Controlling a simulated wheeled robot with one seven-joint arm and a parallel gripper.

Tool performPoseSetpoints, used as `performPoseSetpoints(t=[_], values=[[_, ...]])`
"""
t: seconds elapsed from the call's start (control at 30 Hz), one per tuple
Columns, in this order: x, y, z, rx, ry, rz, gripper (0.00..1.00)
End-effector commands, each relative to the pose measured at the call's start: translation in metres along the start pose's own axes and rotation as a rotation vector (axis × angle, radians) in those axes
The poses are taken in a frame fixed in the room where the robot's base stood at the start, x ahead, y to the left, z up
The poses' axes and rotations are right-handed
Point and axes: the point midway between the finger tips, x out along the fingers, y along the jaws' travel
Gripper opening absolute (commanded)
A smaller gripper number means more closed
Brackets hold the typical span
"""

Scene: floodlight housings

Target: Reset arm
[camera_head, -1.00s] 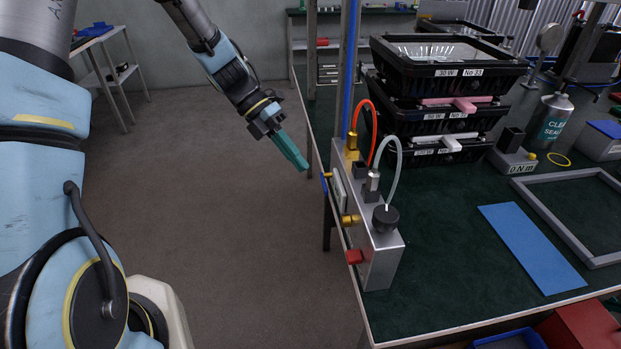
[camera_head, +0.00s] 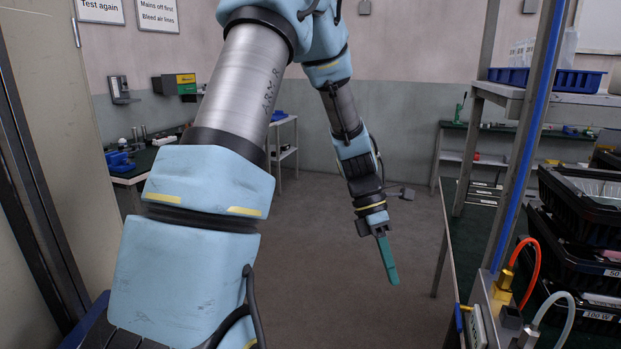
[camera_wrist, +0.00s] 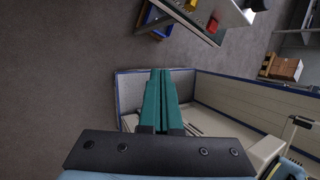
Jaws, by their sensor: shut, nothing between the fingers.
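My gripper (camera_head: 388,262) has teal fingers and hangs at the end of my bent arm, pointing down over open floor. It is left of the workbench and apart from everything. In the wrist view the two teal fingers (camera_wrist: 161,82) lie side by side, shut, with nothing between them.
Another bench (camera_head: 130,172) is behind left. The floor (camera_head: 320,230) between is clear.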

Motion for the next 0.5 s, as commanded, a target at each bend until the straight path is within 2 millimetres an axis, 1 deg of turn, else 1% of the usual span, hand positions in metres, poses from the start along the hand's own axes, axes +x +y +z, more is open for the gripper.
performPoseSetpoints(t=[0.03, 0.1, 0.17, 0.2, 0.4, 0.5], values=[[-0.013, 0.001, -0.021, 0.119, 0.027, 0.058, 0.0], [-0.028, 0.002, -0.048, 0.3, 0.076, 0.123, 0.0], [-0.04, 0.002, -0.07, 0.456, 0.128, 0.173, 0.0], [-0.048, 0.001, -0.085, 0.558, 0.167, 0.2, 0.0], [-0.084, -0.013, -0.153, 1.062, 0.397, 0.279, 0.0], [-0.096, -0.022, -0.18, 1.281, 0.516, 0.28, 0.0]])
